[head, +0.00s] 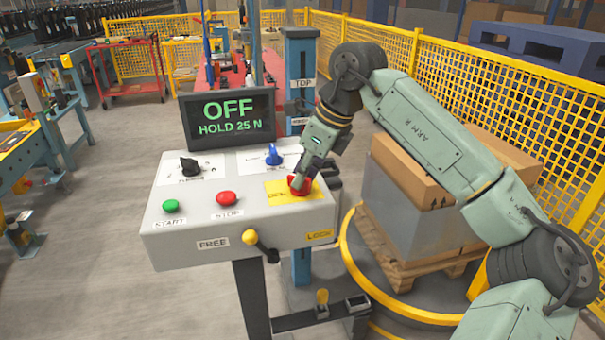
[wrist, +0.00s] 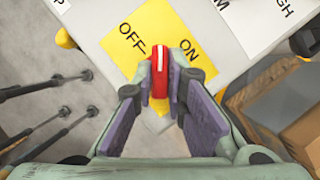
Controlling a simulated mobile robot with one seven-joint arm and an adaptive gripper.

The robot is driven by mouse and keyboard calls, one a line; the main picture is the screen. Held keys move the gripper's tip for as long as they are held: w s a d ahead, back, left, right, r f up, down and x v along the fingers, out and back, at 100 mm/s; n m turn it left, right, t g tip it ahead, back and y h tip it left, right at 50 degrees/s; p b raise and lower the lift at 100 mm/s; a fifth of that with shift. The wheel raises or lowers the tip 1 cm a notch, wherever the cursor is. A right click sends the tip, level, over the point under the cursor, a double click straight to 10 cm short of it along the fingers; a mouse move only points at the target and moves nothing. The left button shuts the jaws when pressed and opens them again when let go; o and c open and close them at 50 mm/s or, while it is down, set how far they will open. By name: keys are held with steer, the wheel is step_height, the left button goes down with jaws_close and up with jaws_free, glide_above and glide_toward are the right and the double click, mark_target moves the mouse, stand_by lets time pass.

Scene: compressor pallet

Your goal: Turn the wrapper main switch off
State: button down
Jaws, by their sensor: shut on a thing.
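The main switch is a red rotary knob (head: 300,187) on a yellow plate (head: 279,192) at the right of the grey control box. In the wrist view the red knob (wrist: 159,84) carries a white line that points up, between the OFF and ON marks on the yellow plate (wrist: 137,32). My gripper (head: 302,178) reaches down onto the knob from above. In the wrist view its fingers (wrist: 159,88) are closed on both sides of the knob. The display (head: 228,118) reads OFF, HOLD 25 N.
The box (head: 196,228) also has a green START button (head: 171,206), a red STOP button (head: 227,198), and black (head: 189,166) and blue (head: 273,155) knobs. A yellow-ball lever (head: 250,238) is at its front, between FREE and LOCK. A wrapped pallet load (head: 410,205) stands right.

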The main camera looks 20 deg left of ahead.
steer(key=n, duration=0.1)
steer(key=n+g+p, duration=0.1)
steer(key=n, duration=0.1)
steer(key=shift+w+r+n+g, duration=0.1)
steer(key=shift+r+n+g, duration=0.05)
steer(key=shift+n+g, duration=0.15)
steer(key=shift+w+n+g+h+p, duration=0.1)
steer(key=shift+n+g+h+p, duration=0.25)
steer(key=shift+n, duration=0.6)
steer(key=shift+n+g+h+p, duration=0.15)
steer(key=shift+n+g+p, duration=0.2)
steer(key=shift+n, duration=0.6)
steer(key=c, duration=1.6)
jaws_free()
steer(key=v, duration=1.1)
steer(key=shift+r, duration=0.35)
